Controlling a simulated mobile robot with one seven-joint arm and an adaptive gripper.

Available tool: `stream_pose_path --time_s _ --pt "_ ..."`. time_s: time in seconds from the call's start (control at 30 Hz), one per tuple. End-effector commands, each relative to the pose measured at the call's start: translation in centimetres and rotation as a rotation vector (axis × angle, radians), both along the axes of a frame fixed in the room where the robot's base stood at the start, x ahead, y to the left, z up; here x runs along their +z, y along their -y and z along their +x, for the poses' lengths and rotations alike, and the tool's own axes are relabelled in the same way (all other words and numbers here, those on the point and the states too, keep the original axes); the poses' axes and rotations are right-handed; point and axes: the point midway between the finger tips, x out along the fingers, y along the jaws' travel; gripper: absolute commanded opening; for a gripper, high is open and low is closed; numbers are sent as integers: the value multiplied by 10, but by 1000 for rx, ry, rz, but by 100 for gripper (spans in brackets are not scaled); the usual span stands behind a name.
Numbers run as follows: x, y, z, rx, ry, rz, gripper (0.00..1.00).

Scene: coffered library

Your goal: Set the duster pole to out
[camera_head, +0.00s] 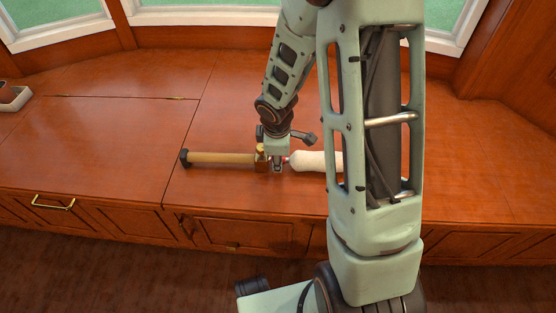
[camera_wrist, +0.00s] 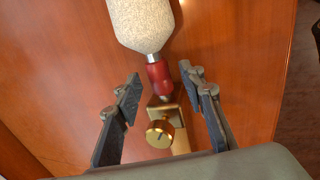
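The duster lies on the wooden bench top. Its tan pole (camera_head: 222,159) has a dark end cap at the left, and its pale head (camera_head: 312,160) is at the right, partly hidden by my arm. In the wrist view the speckled head (camera_wrist: 143,22) joins a red collar (camera_wrist: 158,74), with a short metal piece leading to a brass fitting (camera_wrist: 180,142) that bears a round brass knob (camera_wrist: 160,133). My gripper (camera_wrist: 161,81) is open, its fingers apart on either side of the red collar. In the head view my gripper (camera_head: 278,168) is at the duster's middle.
The bench top (camera_head: 110,145) is clear around the duster. A small planter (camera_head: 13,96) stands at the far left edge. Windows are behind.

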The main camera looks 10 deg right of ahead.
Motion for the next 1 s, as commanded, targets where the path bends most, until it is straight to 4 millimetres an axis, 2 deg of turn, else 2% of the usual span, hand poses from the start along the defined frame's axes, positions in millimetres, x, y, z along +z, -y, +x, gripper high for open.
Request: stream_pose_path --time_s 0.27,0.63,1.0 --pt "-2 0 1 0 0 0 37" --pt "-2 0 1 0 0 0 0" --pt "-2 0 0 0 0 0 0"
